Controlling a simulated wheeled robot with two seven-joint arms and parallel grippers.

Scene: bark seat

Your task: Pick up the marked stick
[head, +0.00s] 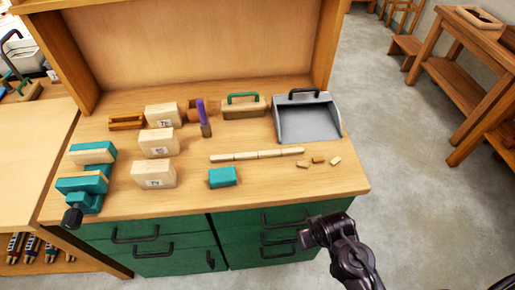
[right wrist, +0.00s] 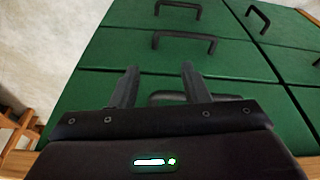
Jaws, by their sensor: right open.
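The marked stick (head: 257,155) is a long, thin, pale wooden strip with dark cross lines. It lies flat on the wooden bench top (head: 290,184), right of the middle, running left to right. My right gripper (head: 310,236) is in front of the bench, near the green drawers and apart from the stick. In the right wrist view my right gripper (right wrist: 159,68) has its two fingers spread with nothing between them, facing the green drawer fronts. The stick is not in the right wrist view. My left gripper is not in view.
A teal block (head: 222,177) lies just in front of the stick. Small wood pieces (head: 318,160) lie at its right, a grey dustpan (head: 308,120) behind. Labelled blocks (head: 154,174) and a teal vise (head: 84,184) stand left. Dark handles (right wrist: 184,42) protrude from the drawers.

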